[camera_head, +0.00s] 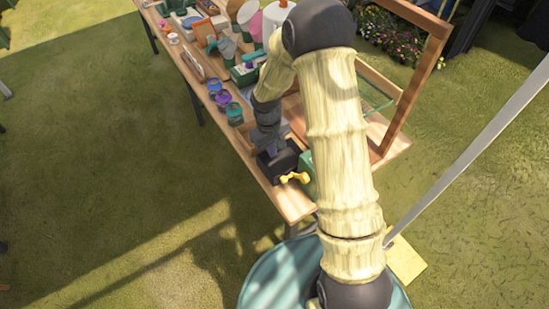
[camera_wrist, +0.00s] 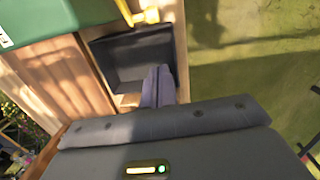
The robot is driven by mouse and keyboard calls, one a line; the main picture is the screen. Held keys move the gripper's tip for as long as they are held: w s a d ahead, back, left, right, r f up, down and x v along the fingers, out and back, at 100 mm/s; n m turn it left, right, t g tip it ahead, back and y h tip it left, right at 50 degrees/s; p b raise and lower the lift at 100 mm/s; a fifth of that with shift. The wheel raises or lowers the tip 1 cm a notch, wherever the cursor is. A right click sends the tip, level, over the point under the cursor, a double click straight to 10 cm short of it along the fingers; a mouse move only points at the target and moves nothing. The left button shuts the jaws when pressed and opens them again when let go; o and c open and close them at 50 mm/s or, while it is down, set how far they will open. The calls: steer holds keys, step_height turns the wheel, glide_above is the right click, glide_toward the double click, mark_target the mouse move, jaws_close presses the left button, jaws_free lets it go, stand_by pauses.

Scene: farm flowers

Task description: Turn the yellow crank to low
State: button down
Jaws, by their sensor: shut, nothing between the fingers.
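The yellow crank (camera_head: 294,178) sticks out at the near end of the wooden table, beside a green box (camera_head: 307,172). In the wrist view the crank (camera_wrist: 138,14) shows at the top edge, partly cut off, next to the green box (camera_wrist: 58,18). In the head view my gripper is mostly hidden by my arm and the dark block. No low marking is readable.
The wooden table (camera_head: 292,205) runs away to the upper left, with several small pots (camera_head: 234,113) and tools on it. A wooden frame (camera_head: 417,75) stands at the right. Open grass (camera_head: 90,160) lies left of the table.

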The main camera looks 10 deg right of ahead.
step_height(320, 180, up, 6)
steer(key=shift+a+r+b, duration=0.25)
steer(key=shift+b, duration=0.05)
steer(key=s+d+r+m+t, duration=0.1)
steer(key=s+d+r+m, duration=0.1)
steer(key=s, duration=0.6)
steer(key=s+d+r+m+t, duration=0.2)
steer(key=s+r, duration=0.3)
steer(key=s, duration=0.3)
steer(key=shift+s+d+r+m+y, duration=0.15)
steer(key=shift+s+d+m+y, duration=0.2)
steer(key=shift+d, duration=0.5)
steer(key=shift+w+a, duration=0.1)
